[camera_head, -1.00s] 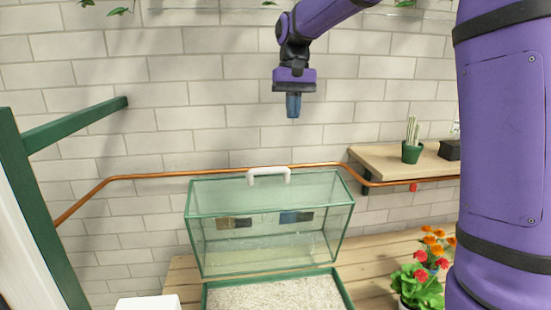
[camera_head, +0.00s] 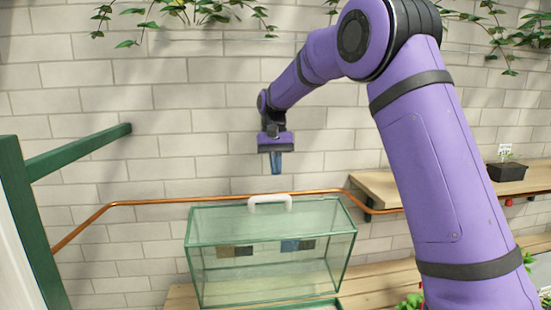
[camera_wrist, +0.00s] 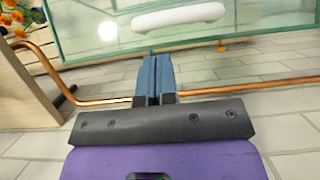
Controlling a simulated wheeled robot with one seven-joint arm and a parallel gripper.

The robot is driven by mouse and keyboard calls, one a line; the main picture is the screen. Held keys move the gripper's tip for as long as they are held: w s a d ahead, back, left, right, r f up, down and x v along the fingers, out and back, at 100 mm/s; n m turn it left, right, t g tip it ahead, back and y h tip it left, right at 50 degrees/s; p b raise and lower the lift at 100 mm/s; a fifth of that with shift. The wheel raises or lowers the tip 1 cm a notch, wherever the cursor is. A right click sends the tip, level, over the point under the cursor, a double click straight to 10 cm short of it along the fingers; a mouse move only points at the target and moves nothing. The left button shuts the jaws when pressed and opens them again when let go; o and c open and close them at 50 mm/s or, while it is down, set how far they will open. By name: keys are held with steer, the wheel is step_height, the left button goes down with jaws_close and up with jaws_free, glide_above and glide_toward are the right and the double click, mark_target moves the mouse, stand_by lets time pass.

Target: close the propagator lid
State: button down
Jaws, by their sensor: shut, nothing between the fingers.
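The propagator lid (camera_head: 225,277) is a clear box with green edges, standing tipped up and open, with a white handle (camera_head: 270,202) on its upper edge. A little of the green-rimmed base (camera_head: 322,305) shows below it; the rest is cut off by the frame. My gripper (camera_head: 275,172) points down just above the handle, apart from it in the picture. Its blue fingers are together and empty. In the wrist view the shut fingers (camera_wrist: 153,62) point toward the lid glass (camera_wrist: 115,42), and the handle (camera_wrist: 178,16) lies beyond their tips.
A copper pipe (camera_head: 150,203) runs along the brick wall behind the lid. A wooden shelf (camera_head: 378,190) with a black planter (camera_head: 507,171) is at the right. A green beam (camera_head: 80,150) juts in at the left. Leafy plants hang along the top.

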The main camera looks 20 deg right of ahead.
glide_above(277, 206)
steer(key=shift+w+f, duration=0.1)
steer(key=shift+f, duration=2.25)
